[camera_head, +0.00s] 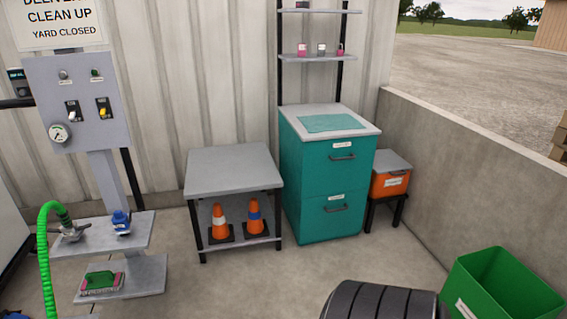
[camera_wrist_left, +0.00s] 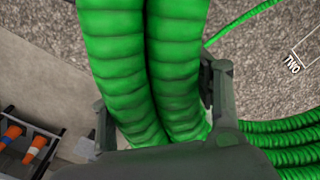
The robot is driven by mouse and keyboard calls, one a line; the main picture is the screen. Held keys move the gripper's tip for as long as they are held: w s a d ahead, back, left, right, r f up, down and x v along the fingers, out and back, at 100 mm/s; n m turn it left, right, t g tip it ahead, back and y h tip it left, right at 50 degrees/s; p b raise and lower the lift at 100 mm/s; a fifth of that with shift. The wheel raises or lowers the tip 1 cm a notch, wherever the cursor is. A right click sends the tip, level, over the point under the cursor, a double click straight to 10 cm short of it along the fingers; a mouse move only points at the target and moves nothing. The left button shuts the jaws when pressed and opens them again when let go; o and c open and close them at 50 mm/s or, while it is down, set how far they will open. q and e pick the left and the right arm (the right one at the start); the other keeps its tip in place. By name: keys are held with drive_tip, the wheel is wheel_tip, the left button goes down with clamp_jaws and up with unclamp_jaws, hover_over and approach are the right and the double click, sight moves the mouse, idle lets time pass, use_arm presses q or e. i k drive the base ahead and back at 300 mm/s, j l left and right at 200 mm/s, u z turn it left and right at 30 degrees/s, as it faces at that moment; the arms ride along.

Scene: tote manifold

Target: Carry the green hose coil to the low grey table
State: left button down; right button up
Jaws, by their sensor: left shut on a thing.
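The green hose coil (camera_wrist_left: 175,55) fills much of the left wrist view as thick ribbed loops. My left gripper (camera_wrist_left: 157,98) is shut around two side-by-side strands of it, and more loops show at lower right. In the head view a green hose (camera_head: 44,255) hangs at the lower left, its upper end at a metal fitting; I cannot tell whether it belongs to the held coil. The low grey table (camera_head: 232,170) stands against the wall with a bare top and two orange cones (camera_head: 221,222) on its lower shelf. My right gripper is in neither view.
A grey control stand (camera_head: 80,105) with shelves is at left. A teal cabinet (camera_head: 322,185) stands right of the table, with an orange box (camera_head: 390,183) beside it. Floor before the table is clear.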

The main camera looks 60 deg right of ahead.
sight(230, 164)
drive_tip(key=i+l+z, duration=0.1)
drive_tip(key=z, duration=2.5)
drive_tip(key=i+j+z, duration=0.15)
drive_tip(key=i+j, duration=0.3)
drive_tip(key=i+j+z, duration=0.1)
drive_tip(key=i+j, duration=0.35)
drive_tip(key=j, duration=0.15)
drive_tip(key=i+j, duration=0.5)
drive_tip(key=j, duration=0.15)
drive_tip(key=i+j, duration=0.5)
drive_tip(key=j, duration=0.15)
drive_tip(key=i+j, duration=0.5)
drive_tip(key=j, duration=0.15)
drive_tip(key=i+j, duration=0.5)
drive_tip(key=j, duration=0.1)
